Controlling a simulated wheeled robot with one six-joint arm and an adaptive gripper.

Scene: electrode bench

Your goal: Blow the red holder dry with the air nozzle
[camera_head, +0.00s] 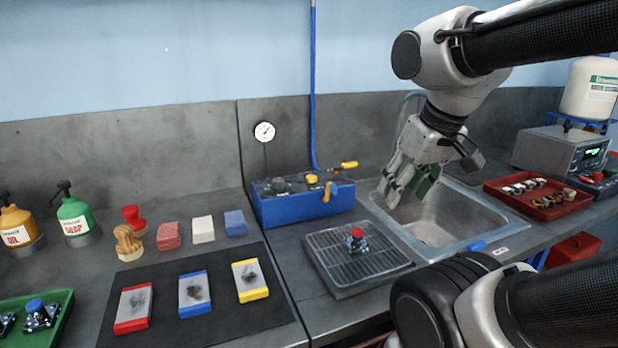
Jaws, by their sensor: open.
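A small metal holder with a red top (357,233) stands on the wire drain rack (340,282) left of the sink. Whether it is wet is too small to tell. A yellow nozzle-like piece (349,165) lies at the back right corner of a blue box (300,211) behind the rack, close to a hanging blue hose (313,90). My gripper (404,192) hangs over the left part of the sink, pointing down. It is open and apart from both holder and nozzle. A green part shows at its fingers.
The steel sink (500,232) lies right of the rack. A red tray (515,203) of small parts is further right. A black mat (220,318) with coloured stones, soap and oil bottles, and a green tray (55,335) are at left.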

